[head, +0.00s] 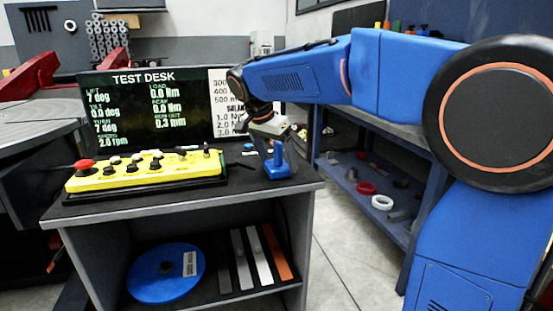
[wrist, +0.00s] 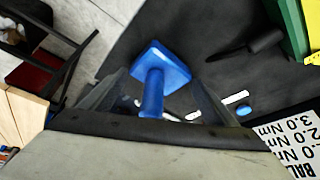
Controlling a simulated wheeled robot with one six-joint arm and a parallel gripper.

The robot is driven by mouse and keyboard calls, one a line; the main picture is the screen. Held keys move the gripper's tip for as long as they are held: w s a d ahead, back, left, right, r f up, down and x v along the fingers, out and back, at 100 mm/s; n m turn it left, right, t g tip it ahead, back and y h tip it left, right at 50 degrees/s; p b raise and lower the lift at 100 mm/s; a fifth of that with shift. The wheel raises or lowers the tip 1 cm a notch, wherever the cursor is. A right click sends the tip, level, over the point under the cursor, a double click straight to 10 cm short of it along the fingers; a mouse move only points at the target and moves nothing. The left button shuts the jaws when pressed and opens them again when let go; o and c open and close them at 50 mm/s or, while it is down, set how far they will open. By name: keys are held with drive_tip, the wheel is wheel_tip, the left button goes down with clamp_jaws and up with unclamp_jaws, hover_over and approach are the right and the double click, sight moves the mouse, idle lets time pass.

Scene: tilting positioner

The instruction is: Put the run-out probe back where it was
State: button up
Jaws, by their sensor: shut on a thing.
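The blue piece that I take for the run-out probe (head: 278,166) has a squarish base and an upright stem. It is at the right end of the dark desk top (head: 262,190), below my gripper (head: 272,140). In the wrist view, the blue probe (wrist: 153,90) is between the two fingers of my gripper (wrist: 155,98), which is shut on its stem. The base points away from the wrist, toward the desk. I cannot tell whether the base touches the desk top. The fingers hide part of the stem.
A yellow control box (head: 145,171) with a red button and several knobs fills the desk's left. A black handle-like item (wrist: 250,46) and a small blue round piece (wrist: 243,110) lie near the probe. Behind stands the TEST DESK screen (head: 145,105). A blue disc (head: 166,273) is on the shelf below.

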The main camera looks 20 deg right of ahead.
drive_tip(key=shift+f, duration=0.1)
drive_tip(key=o, duration=1.6)
drive_tip(key=shift+c, duration=0.2)
drive_tip(key=v, duration=1.2)
drive_tip(key=s+d+f+n+y, duration=0.1)
drive_tip(key=s+d+f+n, duration=0.2)
drive_tip(key=s+f, duration=0.5)
drive_tip(key=s+d+f+n+t+y, duration=0.1)
drive_tip(key=s+d+f+n, duration=0.3)
drive_tip(key=s+f, duration=0.5)
drive_tip(key=s+d+f+n+t+y, duration=0.1)
drive_tip(key=s+d+f+n, duration=0.3)
drive_tip(key=s+f, duration=0.5)
drive_tip(key=s, duration=0.4)
drive_tip(key=shift+s+y, duration=0.3)
drive_tip(key=shift+y, duration=0.1)
drive_tip(key=shift+d, duration=0.1)
